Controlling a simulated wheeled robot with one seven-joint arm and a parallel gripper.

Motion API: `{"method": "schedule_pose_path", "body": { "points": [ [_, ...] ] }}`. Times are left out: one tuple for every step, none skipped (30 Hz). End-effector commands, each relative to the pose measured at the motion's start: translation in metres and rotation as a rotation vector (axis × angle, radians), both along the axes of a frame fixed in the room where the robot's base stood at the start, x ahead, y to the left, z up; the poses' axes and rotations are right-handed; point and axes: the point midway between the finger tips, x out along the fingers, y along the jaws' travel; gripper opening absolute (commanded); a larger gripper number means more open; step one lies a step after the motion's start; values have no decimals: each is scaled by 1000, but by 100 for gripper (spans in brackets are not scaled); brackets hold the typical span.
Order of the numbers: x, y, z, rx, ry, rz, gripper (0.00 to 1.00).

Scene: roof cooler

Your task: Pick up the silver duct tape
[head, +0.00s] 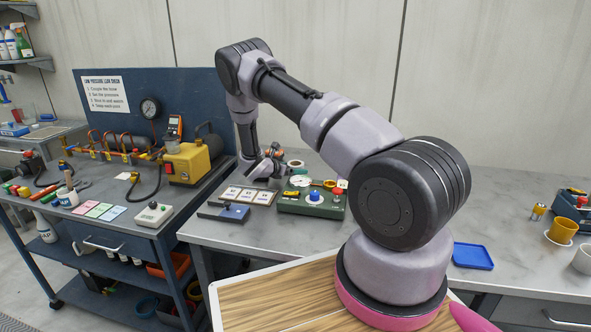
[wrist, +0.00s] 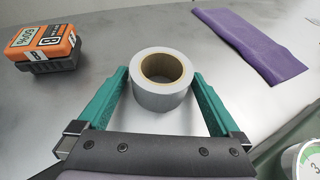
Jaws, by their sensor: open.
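The silver duct tape (wrist: 160,99) is a grey roll with a brown cardboard core, lying flat on the grey metal bench top in the wrist view. My gripper (wrist: 160,82) is open, its two green fingers on either side of the roll. The left finger is very close to the roll's side, and so is the right one; I cannot tell whether either touches. In the head view my gripper (head: 266,165) is low over the bench behind the green box, and the roll is mostly hidden there.
In the wrist view an orange and black battery pack (wrist: 43,48) is at left and a purple cloth (wrist: 255,45) at right. A white round gauge (wrist: 304,160) is at lower right. In the head view a green control box (head: 312,203) and white cards (head: 247,195) stand in front of my gripper.

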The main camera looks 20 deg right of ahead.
Motion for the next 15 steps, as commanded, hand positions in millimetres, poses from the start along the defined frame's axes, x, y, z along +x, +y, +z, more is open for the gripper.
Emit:
{"method": "schedule_pose_path", "body": {
  "points": [
    [0,0,0,0,0,0,100],
    [0,0,0,0,0,0,100],
    [0,0,0,0,0,0,100],
    [0,0,0,0,0,0,92],
    [0,0,0,0,0,0,81],
    [0,0,0,0,0,0,66],
    [0,0,0,0,0,0,54],
    [0,0,0,0,0,0,43],
    [0,0,0,0,0,0,27],
    [0,0,0,0,0,0,16],
    [0,0,1,0,-1,0,10],
    [0,0,1,0,-1,0,10],
    [0,0,1,0,-1,0,10],
    [0,0,1,0,-1,0,10],
    [0,0,1,0,-1,0,10]
  ]
}}
